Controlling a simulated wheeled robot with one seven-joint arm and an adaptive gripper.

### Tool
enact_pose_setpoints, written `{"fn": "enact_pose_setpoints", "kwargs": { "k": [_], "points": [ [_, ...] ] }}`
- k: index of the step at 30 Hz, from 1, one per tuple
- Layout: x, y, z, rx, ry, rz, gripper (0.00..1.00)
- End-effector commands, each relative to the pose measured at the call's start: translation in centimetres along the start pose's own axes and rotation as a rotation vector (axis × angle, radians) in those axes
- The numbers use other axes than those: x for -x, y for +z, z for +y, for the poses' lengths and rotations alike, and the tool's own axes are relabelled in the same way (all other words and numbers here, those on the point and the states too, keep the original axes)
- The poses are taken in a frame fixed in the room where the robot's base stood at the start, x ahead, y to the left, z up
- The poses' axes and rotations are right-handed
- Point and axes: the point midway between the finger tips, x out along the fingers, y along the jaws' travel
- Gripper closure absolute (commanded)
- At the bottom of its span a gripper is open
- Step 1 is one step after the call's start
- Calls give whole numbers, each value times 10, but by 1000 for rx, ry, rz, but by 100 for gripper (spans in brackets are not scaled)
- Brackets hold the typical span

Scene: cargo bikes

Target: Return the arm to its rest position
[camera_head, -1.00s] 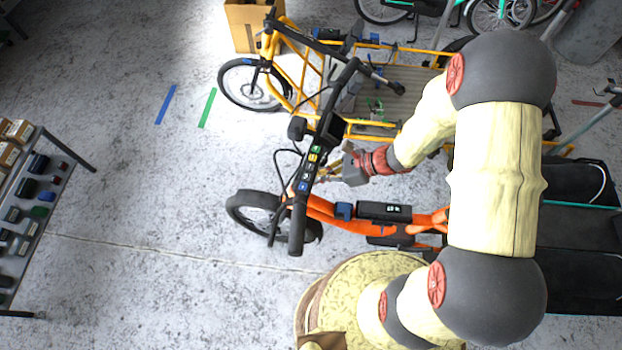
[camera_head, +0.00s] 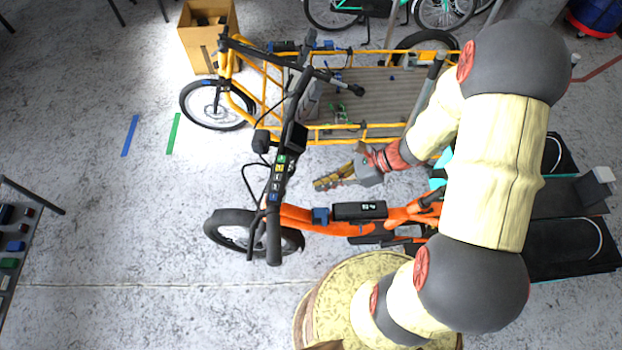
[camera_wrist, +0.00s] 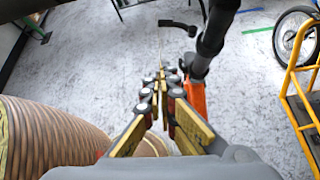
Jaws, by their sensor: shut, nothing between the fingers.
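My gripper (camera_head: 318,185) is shut and empty at the end of my cream and grey arm. In the head view it hangs right of the orange bike's handlebar (camera_head: 278,180) and above the orange frame (camera_head: 300,216). In the wrist view my gripper (camera_wrist: 161,75) shows its fingers drawn together, with nothing between them. Beyond the fingertips the dark handlebar stem (camera_wrist: 214,30) and a bit of orange frame (camera_wrist: 196,97) show. The arm bends back over the right side of the head view.
A yellow cargo bike (camera_head: 375,95) stands behind the orange one, with a cardboard box (camera_head: 207,35) near its front wheel. A shelf with small parts (camera_head: 35,235) is at the left. Bare floor with blue and green tape (camera_head: 173,134) lies between.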

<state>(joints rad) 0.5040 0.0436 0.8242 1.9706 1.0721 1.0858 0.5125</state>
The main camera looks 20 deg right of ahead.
Motion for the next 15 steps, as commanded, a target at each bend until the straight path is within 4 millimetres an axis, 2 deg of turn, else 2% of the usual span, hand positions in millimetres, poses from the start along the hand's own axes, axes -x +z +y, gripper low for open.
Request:
{"fn": "enact_pose_setpoints", "kwargs": {
  "k": [12, 15],
  "points": [
    [3, -2, 1, 45, 1, 8, 100],
    [1, -17, 21, 141, 62, 52, 100]
  ]
}}
